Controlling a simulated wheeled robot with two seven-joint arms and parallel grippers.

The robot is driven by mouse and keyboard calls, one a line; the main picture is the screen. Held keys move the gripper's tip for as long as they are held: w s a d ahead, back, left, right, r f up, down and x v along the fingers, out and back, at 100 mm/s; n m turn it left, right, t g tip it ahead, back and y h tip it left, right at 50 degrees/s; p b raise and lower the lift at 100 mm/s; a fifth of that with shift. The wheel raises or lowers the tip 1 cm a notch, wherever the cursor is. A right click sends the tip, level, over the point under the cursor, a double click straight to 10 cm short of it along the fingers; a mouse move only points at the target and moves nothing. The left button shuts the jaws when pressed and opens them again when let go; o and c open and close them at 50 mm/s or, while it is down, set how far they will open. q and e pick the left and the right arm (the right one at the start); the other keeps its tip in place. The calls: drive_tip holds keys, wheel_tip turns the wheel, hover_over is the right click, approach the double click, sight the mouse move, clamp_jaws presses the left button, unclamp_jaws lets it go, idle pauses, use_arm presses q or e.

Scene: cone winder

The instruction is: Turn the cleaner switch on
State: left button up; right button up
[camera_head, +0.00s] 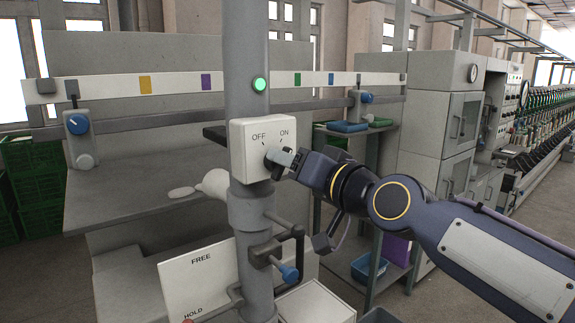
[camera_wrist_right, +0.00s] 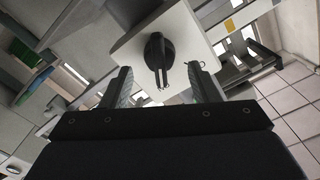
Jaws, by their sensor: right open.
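The cleaner switch is a white box (camera_head: 252,135) on a grey post, marked OFF on the left and ON on the right. Its black rotary knob (camera_wrist_right: 157,52) shows in the right wrist view, between and ahead of the two fingers. My right gripper (camera_head: 281,160) is at the front of the box and hides most of the knob in the head view. In the wrist view the right gripper (camera_wrist_right: 159,70) is open, with a gap on each side of the knob. I cannot tell which mark the knob points to. My left gripper is not in view.
A green lamp (camera_head: 259,84) is lit on the post above the box. Below are a blue-tipped lever (camera_head: 289,273) and a white FREE/HOLD plate (camera_head: 197,283). A rail (camera_head: 180,84) with coloured marks runs behind the post. Grey cabinets (camera_head: 440,115) stand at the right.

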drive_tip(key=b+v, duration=0.1)
drive_tip(key=v, duration=0.4)
drive_tip(key=shift+s+d, duration=0.2)
drive_tip(key=shift+s, duration=0.1)
